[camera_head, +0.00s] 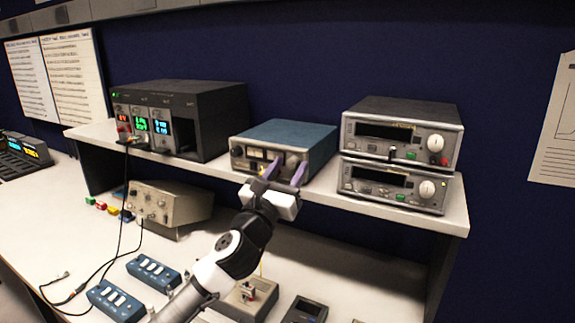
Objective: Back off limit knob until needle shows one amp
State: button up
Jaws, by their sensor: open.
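A blue-topped instrument (290,134) stands on the shelf between the black unit and the two stacked grey units. Its front has pale meter windows (255,153) at the left; any needle is too small to read. A round grey knob (293,160) sits at the right of that front, partly behind my fingers. My gripper (285,172) is in front of this panel, with its two purple-grey fingers apart and pointing at it. The fingers are close to the knob; I cannot tell whether they touch it. The lower front of the panel is hidden by my gripper.
A black three-channel unit (205,105) stands left on the shelf (330,190), with cables hanging down. Two stacked grey units (405,108) stand right. Below are a beige box (180,205), blue switch boxes (155,270) and a small device (305,310). The lower right bench is mostly clear.

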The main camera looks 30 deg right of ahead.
jog(key=shift+c, duration=0.5)
grip_shut()
jog(key=shift+n+t+b, duration=0.35)
jog(key=shift+n+t, duration=0.05)
jog(key=shift+n, duration=0.1)
jog(key=n+b, duration=0.1)
jog(key=n, duration=0.1)
jog(key=n+t+y, duration=0.1)
jog(key=n, duration=0.1)
jog(key=shift+s+d+y+b, duration=0.1)
jog(key=shift+s+y+b, duration=0.05)
jog(key=shift+y+b, duration=0.2)
jog(key=n+t+y, duration=0.1)
jog(key=n, duration=0.2)
jog(key=n+t+y, duration=0.1)
jog(key=n+y, duration=0.1)
jog(key=n, duration=0.2)
jog(key=shift+r+b, duration=0.1)
jog(key=shift+b, duration=0.3)
jog(key=shift+n+t, duration=0.3)
jog(key=shift+n, duration=0.1)
jog(key=shift+o, duration=0.5)
grip_release()
